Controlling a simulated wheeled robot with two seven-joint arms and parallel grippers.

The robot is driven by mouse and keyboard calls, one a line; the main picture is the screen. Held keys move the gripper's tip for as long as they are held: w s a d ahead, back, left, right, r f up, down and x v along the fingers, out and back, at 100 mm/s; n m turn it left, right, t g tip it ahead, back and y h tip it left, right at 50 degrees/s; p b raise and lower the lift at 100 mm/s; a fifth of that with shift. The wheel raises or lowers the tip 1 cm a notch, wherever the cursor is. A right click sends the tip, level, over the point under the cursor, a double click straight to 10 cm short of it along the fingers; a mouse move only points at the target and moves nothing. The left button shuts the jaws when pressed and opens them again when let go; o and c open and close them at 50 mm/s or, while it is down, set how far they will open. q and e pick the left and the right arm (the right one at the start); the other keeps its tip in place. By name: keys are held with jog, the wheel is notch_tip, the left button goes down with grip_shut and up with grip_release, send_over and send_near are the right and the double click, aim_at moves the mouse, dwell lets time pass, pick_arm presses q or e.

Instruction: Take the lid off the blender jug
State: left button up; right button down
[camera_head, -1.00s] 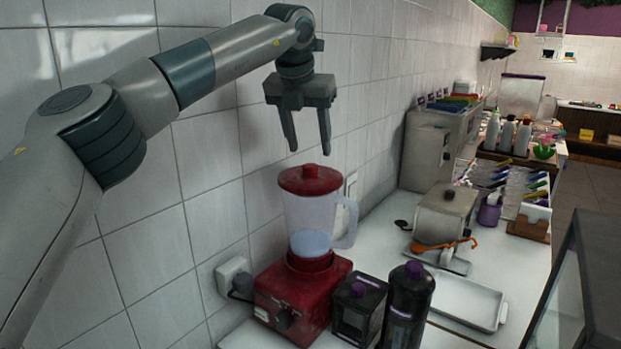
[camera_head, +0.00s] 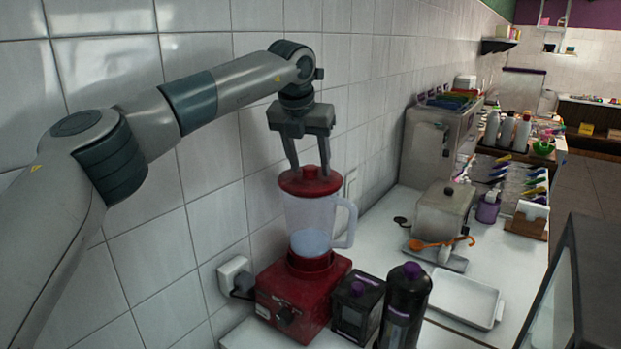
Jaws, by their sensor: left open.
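The red lid (camera_head: 310,184) sits on top of the clear blender jug (camera_head: 310,220). The jug stands upright on its red base (camera_head: 300,300), with its handle on the right, and pale contents show at its bottom. My left gripper (camera_head: 308,170) is open and points straight down at the lid from above. Its two fingertips are at the lid's top, around the raised middle knob, which they partly hide. I cannot tell whether the fingers touch it. My right gripper is not in view.
A black box with a purple cap (camera_head: 357,305) and a dark bottle (camera_head: 405,305) stand close right of the base. A tiled wall (camera_head: 210,215) and a socket with a plug (camera_head: 234,275) are at the left. A white tray (camera_head: 466,298) and a metal pot (camera_head: 443,212) lie further right.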

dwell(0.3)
pick_arm(q)
grip_shut()
jog(key=shift+r, duration=0.15)
